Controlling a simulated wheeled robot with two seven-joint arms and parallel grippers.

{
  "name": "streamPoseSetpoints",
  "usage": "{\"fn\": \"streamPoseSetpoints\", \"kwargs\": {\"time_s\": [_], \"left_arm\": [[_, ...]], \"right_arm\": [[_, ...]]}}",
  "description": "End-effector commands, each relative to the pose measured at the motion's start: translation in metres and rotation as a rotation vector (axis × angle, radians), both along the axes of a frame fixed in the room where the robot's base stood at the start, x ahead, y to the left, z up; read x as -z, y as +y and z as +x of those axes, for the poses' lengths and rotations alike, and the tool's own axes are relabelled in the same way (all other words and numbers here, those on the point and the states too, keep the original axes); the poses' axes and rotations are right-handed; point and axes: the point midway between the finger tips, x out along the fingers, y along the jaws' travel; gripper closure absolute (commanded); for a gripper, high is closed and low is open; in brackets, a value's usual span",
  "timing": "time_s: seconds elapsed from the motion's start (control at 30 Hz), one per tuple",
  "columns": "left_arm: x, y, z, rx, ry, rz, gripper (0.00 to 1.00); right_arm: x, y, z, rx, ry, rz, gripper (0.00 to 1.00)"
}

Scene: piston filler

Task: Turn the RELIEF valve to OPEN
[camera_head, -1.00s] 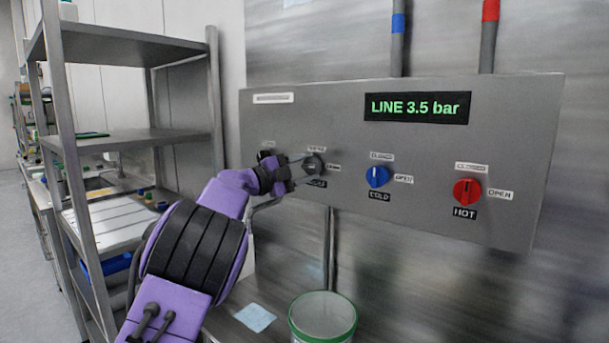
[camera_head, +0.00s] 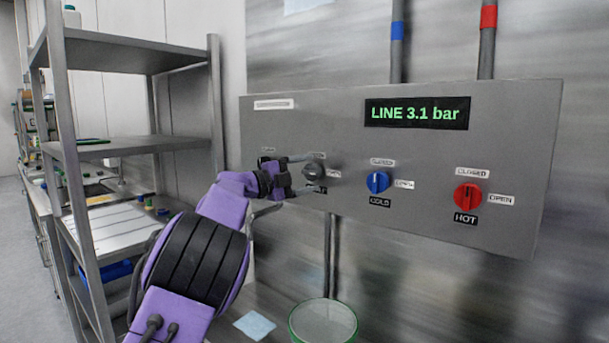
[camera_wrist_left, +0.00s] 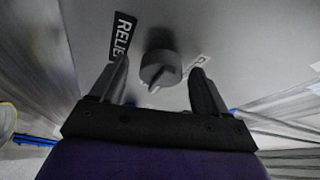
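The RELIEF valve is a dark grey knob (camera_head: 314,171) on the grey panel. It also shows as a round knob (camera_wrist_left: 160,69) in the left wrist view, with the black RELIEF label (camera_wrist_left: 123,36) beside it, partly cut off by a finger. A light pointer mark shows on its edge. My left gripper (camera_head: 305,174) comes in from the left. Its open fingers (camera_wrist_left: 160,85) lie on either side of the knob, with a visible gap on each side. The small white labels by the knob are too blurred or covered to read. My right gripper is out of view.
The panel's display (camera_head: 416,113) reads LINE 3.1 bar. The blue COLD knob (camera_head: 377,182) and red HOT knob (camera_head: 467,196) are to the right. A green-rimmed bucket (camera_head: 323,321) stands below. A metal shelf rack (camera_head: 130,145) is at the left.

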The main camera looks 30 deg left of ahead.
Motion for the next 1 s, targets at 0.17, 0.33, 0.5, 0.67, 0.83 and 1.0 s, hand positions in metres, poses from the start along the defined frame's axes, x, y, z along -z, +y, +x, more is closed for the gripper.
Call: {"fn": "streamPoseSetpoints", "kwargs": {"time_s": [0.17, 0.33, 0.5, 0.67, 0.83, 1.0], "left_arm": [[-0.001, 0.0, 0.0, 0.0, 0.0, -0.001, 0.25], [0.002, 0.006, -0.011, -0.003, -0.002, -0.001, 0.25], [0.007, 0.024, -0.047, -0.003, -0.003, -0.004, 0.25], [0.01, 0.039, -0.078, -0.002, -0.002, -0.002, 0.25], [0.01, 0.046, -0.093, 0.0, 0.0, -0.002, 0.25], [0.01, 0.047, -0.094, 0.0, 0.0, -0.001, 0.25]], "right_arm": [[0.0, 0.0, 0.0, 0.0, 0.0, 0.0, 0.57], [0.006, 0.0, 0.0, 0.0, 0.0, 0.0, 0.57], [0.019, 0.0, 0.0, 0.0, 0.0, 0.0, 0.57], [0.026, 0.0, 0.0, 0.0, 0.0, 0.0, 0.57], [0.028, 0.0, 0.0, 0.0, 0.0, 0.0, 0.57], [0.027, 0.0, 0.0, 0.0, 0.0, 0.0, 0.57]]}}
